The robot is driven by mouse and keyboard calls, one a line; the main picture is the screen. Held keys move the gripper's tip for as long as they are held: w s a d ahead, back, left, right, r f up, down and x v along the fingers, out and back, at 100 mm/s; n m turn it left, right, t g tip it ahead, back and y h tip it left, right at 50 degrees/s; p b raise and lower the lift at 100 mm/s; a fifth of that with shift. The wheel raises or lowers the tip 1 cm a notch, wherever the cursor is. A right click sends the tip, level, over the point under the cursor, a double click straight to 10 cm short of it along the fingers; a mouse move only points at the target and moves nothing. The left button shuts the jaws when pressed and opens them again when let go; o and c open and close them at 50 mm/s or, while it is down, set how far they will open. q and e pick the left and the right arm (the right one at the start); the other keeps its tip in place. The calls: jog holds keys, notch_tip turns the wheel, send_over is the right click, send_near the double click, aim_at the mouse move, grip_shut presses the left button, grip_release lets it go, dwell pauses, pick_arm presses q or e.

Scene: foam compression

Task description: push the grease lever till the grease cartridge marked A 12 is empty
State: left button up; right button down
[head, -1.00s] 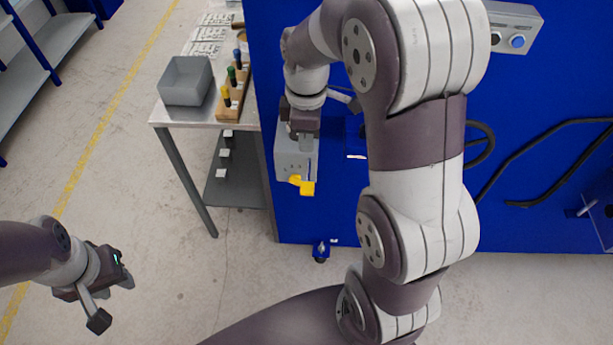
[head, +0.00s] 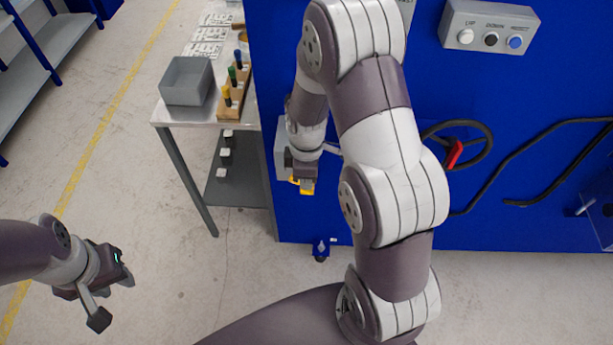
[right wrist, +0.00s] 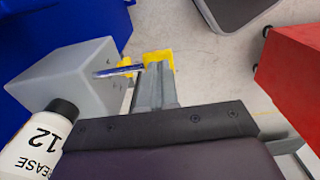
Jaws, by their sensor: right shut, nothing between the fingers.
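The grease cartridge (right wrist: 38,140) is a white bottle with a black cap at the lower left of the right wrist view. Its label partly shows, with "12" and "EASE" readable; the rest is cut off. Beside it is a grey box (right wrist: 70,75), also partly seen in the head view (head: 281,152) on the blue machine's side. The yellow grease lever (right wrist: 158,58) sticks out by the box and shows in the head view (head: 306,188). My right gripper (right wrist: 156,80) is shut and empty, its tips at the lever; contact is unclear. My left gripper (head: 124,268) hangs far left, its jaws unclear.
A steel table (head: 190,117) with a grey bin (head: 187,82) and a wooden rack (head: 232,103) stands left of the blue machine (head: 400,215). A handwheel (head: 478,138) and button box (head: 490,27) are at the right. Something red (right wrist: 290,75) borders the right wrist view.

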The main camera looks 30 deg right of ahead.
aim_at(306, 191)
jog(key=f, duration=0.2)
jog(key=f+b, duration=0.1)
jog(key=shift+s+a+f, duration=0.25)
jog(key=shift+s+f, duration=0.05)
jog(key=shift+s, duration=0.05)
jog(key=shift+r, duration=0.2)
jog(key=shift+r+p, duration=0.8)
jog(key=shift+p, duration=0.15)
